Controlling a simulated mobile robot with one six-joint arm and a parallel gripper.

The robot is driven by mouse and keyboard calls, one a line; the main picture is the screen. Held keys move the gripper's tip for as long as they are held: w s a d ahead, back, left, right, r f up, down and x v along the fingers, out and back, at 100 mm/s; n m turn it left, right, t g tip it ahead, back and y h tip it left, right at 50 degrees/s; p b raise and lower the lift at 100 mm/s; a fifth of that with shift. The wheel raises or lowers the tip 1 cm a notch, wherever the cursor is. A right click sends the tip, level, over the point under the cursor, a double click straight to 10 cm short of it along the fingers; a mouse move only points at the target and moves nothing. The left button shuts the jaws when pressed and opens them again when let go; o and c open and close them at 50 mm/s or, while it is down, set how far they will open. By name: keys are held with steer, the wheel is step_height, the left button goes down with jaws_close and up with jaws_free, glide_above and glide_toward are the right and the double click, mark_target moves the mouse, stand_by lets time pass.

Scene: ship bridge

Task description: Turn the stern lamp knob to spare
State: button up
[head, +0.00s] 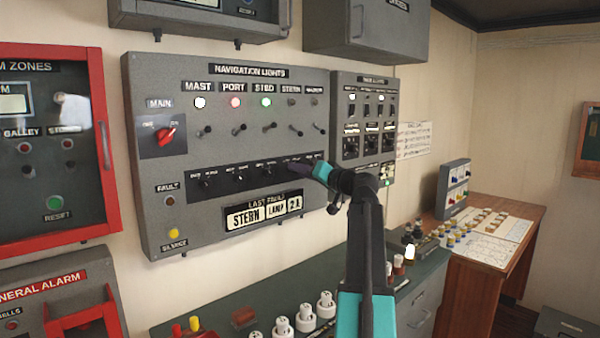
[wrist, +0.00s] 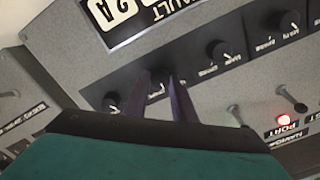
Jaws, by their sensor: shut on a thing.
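The grey navigation lights panel (head: 230,90) carries a dark strip (head: 220,192) with a row of small black knobs. My gripper (head: 300,168) reaches the strip's right part, where it hides the knob in the head view. In the wrist view, which is turned upside down, my gripper (wrist: 165,92) is shut on the stern lamp knob (wrist: 160,74), second from the left there. Its fingers cover part of the knob, and I cannot read its pointer or label.
Knobs on either side, such as the outer one (wrist: 112,100) and the inner one (wrist: 217,50), sit close to my fingers. Toggle switches (head: 267,128) are above the strip. The last fault display (head: 264,213) below reads STERN LAMP 2A. A green bench (head: 240,310) holds several small parts.

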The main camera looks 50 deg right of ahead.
steer(key=shift+m+p, duration=1.05)
steer(key=shift+m, duration=2.45)
steer(key=o, duration=1)
steer(key=shift+o, duration=0.2)
steer(key=shift+s, duration=0.1)
steer(key=s+a+b, duration=0.1)
steer(key=s+b, duration=0.2)
steer(key=s, duration=1)
steer(key=shift+s, duration=0.3)
